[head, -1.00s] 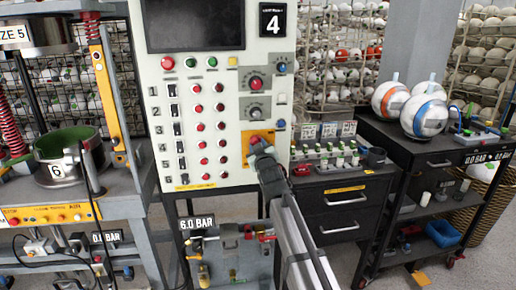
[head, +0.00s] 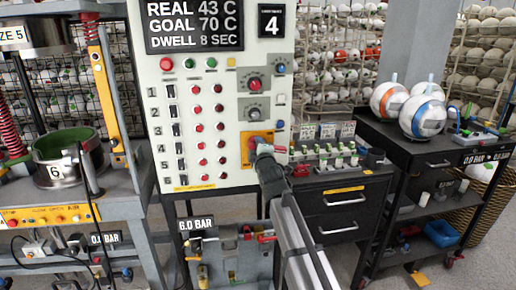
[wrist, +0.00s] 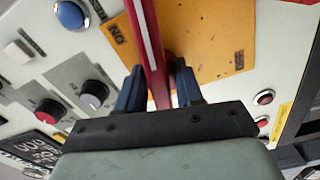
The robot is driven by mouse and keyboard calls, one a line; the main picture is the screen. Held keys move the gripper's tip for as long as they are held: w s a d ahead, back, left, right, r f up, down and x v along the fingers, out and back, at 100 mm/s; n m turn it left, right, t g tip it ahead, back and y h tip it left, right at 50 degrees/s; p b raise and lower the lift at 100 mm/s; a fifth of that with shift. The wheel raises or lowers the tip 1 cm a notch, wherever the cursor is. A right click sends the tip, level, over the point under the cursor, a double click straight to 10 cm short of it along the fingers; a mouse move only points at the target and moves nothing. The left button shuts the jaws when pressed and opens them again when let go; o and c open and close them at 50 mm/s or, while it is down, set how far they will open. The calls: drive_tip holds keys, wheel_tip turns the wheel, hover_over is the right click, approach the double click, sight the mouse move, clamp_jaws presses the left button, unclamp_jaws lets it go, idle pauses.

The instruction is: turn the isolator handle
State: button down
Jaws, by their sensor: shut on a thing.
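The control panel (head: 235,150) stands upright in the middle of the head view. The isolator handle is red and sits on a yellow plate (head: 247,151) at the panel's lower right. In the wrist view the red handle (wrist: 146,45) runs between my two blue fingers, with the yellow plate (wrist: 205,40) behind it. My gripper (wrist: 160,85) is shut on the handle; in the head view my gripper (head: 259,147) covers most of it. The panel's display (head: 194,26) is lit and reads REAL 43 C, GOAL 70 C, DWELL 8 SEC.
Two knobs (head: 254,98) and a blue button (wrist: 70,14) sit close to the plate. A press stand with a metal pot (head: 68,165) is at the left. A black drawer cabinet (head: 342,212) and a cart with balls (head: 422,116) stand at the right.

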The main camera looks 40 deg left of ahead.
drive_tip(key=shift+n, duration=1.2)
drive_tip(key=c, duration=1)
unclamp_jaws()
drive_tip(key=shift+c, duration=0.2)
drive_tip(key=v, duration=1.4)
drive_tip(key=shift+r, duration=0.1)
